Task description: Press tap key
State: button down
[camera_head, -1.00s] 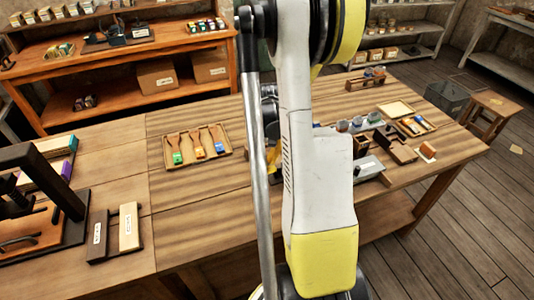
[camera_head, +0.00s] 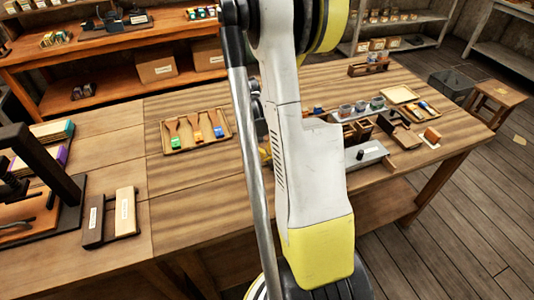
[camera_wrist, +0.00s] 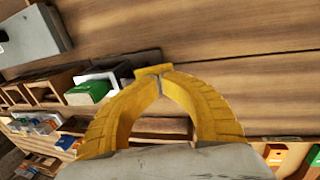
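A flat grey block with a small dark knob (camera_head: 373,156), which looks like the tap key, lies on the wooden table just right of my arm in the head view. A grey block with a knob (camera_wrist: 32,38) shows at the upper left of the wrist view, partly cut off by the frame edge; it looks like the same one. In the head view my arm hides nearly all of the gripper.
Wooden boxes (camera_head: 396,132) and a tray with jars (camera_head: 350,116) stand behind the grey block. A tray with several coloured brushes (camera_head: 224,133) lies left of my arm. The dark press frame (camera_head: 62,174) stands at far left. Bare tabletop (camera_head: 200,185) lies between.

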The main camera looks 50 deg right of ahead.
dwell(0.3)
jog(key=shift+r+p, duration=0.35)
jog(key=shift+r, duration=0.05)
jog(key=a+p+v, duration=0.1)
jog(key=p+v, duration=0.4)
jog(key=v, duration=0.8)
jog(key=shift+w, duration=0.25)
jog(key=a+r+n+t+b, duration=0.3)
jog(key=a+r+t, duration=0.15)
jog(key=a, duration=1.05)
jog(key=s+a+r+n+t+y+b, duration=0.1)
jog(key=s+a+n+t+y+b, duration=0.1)
jog(key=a, duration=1.3)
jog(key=s+n+t+b, duration=0.1)
jog(key=s+t, duration=0.1)
jog(key=s, duration=0.1)
